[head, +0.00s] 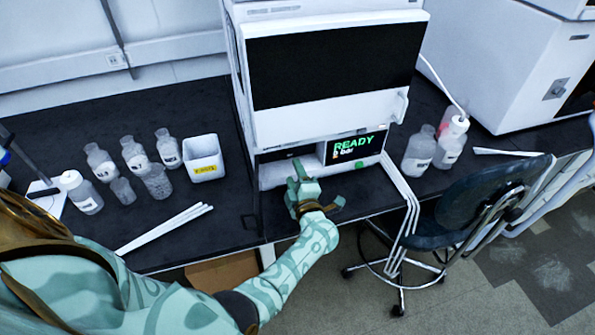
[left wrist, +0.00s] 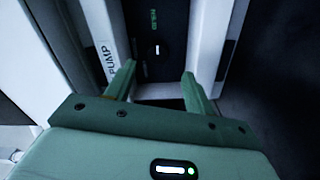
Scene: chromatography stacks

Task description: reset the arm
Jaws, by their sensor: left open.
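My left arm (head: 290,262) reaches in from the lower left of the head view. Its gripper (head: 300,179) is in front of the lower panel of the white chromatography stack (head: 289,127), near a screen reading READY (head: 352,147). In the left wrist view the two green fingers (left wrist: 160,85) are spread apart with nothing between them. Beyond them are a white panel marked PUMP (left wrist: 106,58) and a dark panel (left wrist: 160,40) with a small lit mark. I cannot tell whether the fingertips touch the stack. My right gripper is not in view.
Several bottles (head: 135,155) and a white bin with a yellow label (head: 203,158) stand on the dark bench left of the stack. White tubes (head: 165,228) lie at the bench front. More bottles (head: 419,150) stand right of it. A chair (head: 470,205) is close at the right.

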